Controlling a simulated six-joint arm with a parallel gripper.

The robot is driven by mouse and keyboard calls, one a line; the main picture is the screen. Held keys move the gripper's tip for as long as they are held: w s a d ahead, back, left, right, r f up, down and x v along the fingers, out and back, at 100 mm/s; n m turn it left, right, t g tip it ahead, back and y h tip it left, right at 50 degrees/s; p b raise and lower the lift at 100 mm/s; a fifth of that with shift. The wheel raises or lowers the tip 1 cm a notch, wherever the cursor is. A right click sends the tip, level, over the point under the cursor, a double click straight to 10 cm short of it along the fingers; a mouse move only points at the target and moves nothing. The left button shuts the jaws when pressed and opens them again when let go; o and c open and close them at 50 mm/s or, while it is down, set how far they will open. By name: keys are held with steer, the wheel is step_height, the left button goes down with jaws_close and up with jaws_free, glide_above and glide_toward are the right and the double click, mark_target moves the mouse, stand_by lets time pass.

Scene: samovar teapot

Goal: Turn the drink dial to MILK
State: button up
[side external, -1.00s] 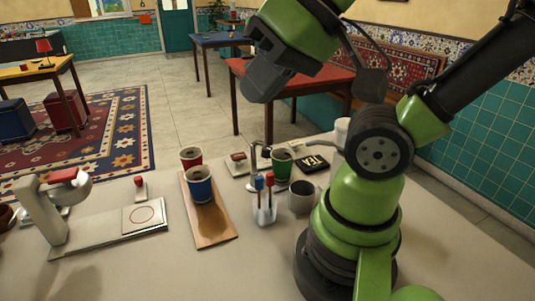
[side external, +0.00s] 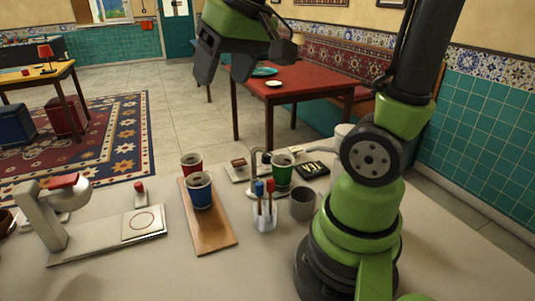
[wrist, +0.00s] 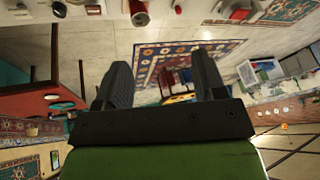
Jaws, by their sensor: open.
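My gripper (side external: 206,70) is high above the far side of the counter, empty. In the wrist view its two fingers (wrist: 161,80) stand wide apart with nothing between them. I cannot make out a dial marked MILK in either view. A grey machine (side external: 50,222) with a red top piece stands at the left of the counter, with a flat plate (side external: 143,222) bearing a ring mark. A small red knob-like piece (side external: 139,186) stands behind that plate. A dark plate with pale markings (side external: 312,169) lies at the back right; its markings are unreadable.
A green cup (side external: 281,177), a grey mug (side external: 302,205) and a clear holder with red and blue sticks (side external: 264,218) are to the right. The front counter is clear.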

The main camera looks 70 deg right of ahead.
steer(key=w+d+f+g, duration=0.2)
steer(key=w+d+f, duration=0.15)
steer(key=d, duration=0.35)
steer(key=m+g, duration=0.1)
steer(key=g, duration=0.2)
glide_toward(268, 154)
steer(key=shift+w, duration=0.15)
step_height(268, 154, down, 10)
steer(key=shift+r, duration=0.15)
steer(key=c, duration=0.9)
